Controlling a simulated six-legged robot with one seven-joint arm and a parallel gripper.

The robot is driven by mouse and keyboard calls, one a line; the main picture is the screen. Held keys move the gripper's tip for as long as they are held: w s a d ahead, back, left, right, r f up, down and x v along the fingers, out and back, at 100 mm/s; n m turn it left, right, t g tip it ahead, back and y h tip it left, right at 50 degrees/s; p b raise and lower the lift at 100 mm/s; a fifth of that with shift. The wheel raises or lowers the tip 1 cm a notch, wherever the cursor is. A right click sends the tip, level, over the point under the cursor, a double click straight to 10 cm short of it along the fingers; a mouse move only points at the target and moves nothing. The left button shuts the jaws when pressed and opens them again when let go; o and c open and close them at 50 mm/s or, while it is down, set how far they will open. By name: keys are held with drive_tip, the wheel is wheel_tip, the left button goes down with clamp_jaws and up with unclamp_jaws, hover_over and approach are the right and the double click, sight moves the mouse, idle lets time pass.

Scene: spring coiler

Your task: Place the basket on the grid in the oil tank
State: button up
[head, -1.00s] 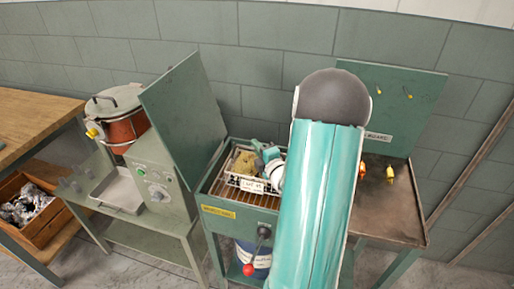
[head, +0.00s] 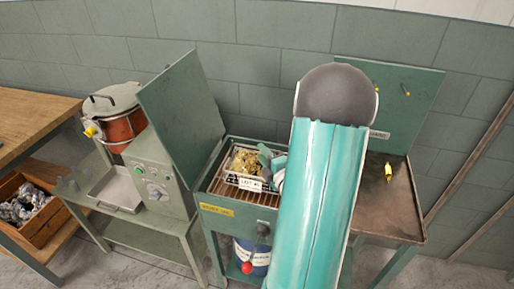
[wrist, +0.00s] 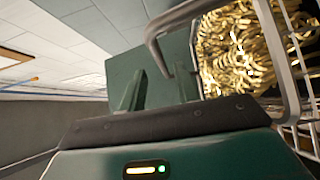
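The wire basket (head: 243,181) holds golden coiled springs and has a white label on its front. It is inside the oil tank (head: 232,210), over the brown slatted grid (head: 218,186); it looks level, and its underside contact is hidden. My gripper (head: 266,156) is at the basket's right side, partly hidden by my arm. In the wrist view, my gripper's two green fingers (wrist: 158,90) stand apart with a gap between them. The basket's bent grey wire handle (wrist: 152,42) runs down close to the right finger. The basket's springs (wrist: 238,48) fill the upper right.
A raised green panel (head: 180,108) stands left of the tank. A control bench with a metal tray (head: 118,190) and a lidded pot (head: 117,120) is further left. A lever with a red knob (head: 248,267) hangs at the tank's front. A brown-topped table (head: 400,215) is right.

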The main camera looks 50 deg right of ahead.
drive_tip(key=v, duration=0.6)
drive_tip(key=w+a+r+m+g, duration=0.6)
drive_tip(key=w+a+r+m, duration=0.25)
drive_tip(key=a, duration=0.25)
drive_tip(key=s+a+r+m+g+y, duration=0.2)
drive_tip(key=s+a, duration=0.4)
drive_tip(key=a, duration=0.5)
drive_tip(key=s+a+r+m+g+y, duration=0.3)
drive_tip(key=s+a, duration=0.3)
drive_tip(key=a, duration=0.5)
drive_tip(key=shift+s+a+r+m+g, duration=0.3)
drive_tip(key=shift+s+r+m, duration=0.1)
drive_tip(key=shift+r+m, duration=0.2)
